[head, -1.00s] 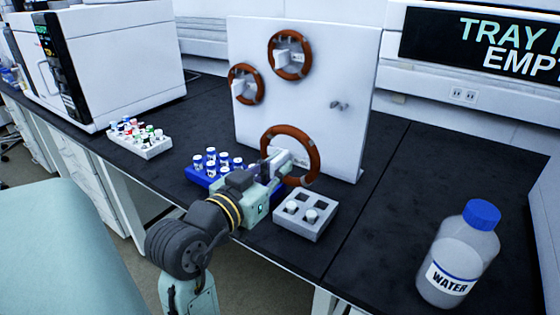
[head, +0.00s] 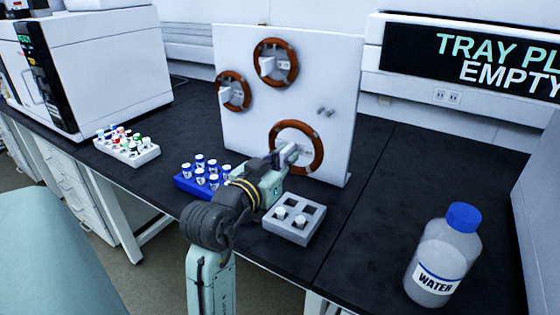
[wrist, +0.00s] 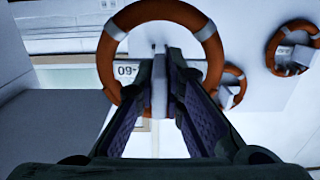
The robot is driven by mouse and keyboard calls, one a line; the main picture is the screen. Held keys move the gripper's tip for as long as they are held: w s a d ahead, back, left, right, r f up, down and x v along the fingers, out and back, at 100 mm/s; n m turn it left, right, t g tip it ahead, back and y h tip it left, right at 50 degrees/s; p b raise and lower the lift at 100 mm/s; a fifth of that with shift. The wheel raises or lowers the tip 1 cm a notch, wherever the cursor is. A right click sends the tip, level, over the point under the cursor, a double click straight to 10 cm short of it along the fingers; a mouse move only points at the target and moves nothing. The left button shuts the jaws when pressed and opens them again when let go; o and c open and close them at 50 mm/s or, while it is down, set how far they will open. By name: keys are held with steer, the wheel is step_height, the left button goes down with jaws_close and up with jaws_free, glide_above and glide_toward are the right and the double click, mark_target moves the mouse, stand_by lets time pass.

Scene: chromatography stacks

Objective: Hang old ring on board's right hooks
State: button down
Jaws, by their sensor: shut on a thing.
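A brown-orange ring (head: 318,160) is held in front of the lower right of the white board (head: 238,135). My gripper (head: 288,155) is shut on its pale grip block, which shows between the fingers (wrist: 160,82) in the wrist view (wrist: 160,90). The ring stands upright, facing the board, below and left of the bare right hooks (head: 326,112). A tag reading "09-" (wrist: 127,70) shows inside the ring in the wrist view. Two similar rings hang on the board, one at the top (head: 293,62) and one at the left (head: 247,92).
A grey rack (head: 290,235) with two vials stands just below my gripper, and a blue vial rack (head: 185,184) is to its left. A white vial tray (head: 130,155) is farther left. A water bottle (head: 440,260) stands at right, with bare black bench between.

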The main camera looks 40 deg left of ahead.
steer(key=shift+r+p+x, duration=0.15)
steer(key=shift+p+x, duration=0.8)
steer(key=shift+x, duration=3.35)
steer(key=shift+r+p+x, duration=0.1)
steer(key=shift+p+x, duration=0.85)
steer(key=shift+x, duration=3.35)
steer(key=shift+a, duration=0.1)
steer(key=shift+f+b, duration=0.85)
steer(key=shift+b, duration=0.15)
steer(key=c, duration=1.6)
jaws_free()
steer(key=shift+s, duration=0.1)
steer(key=b+v, duration=0.2)
steer(key=v, duration=0.8)
steer(key=shift+b, duration=0.3)
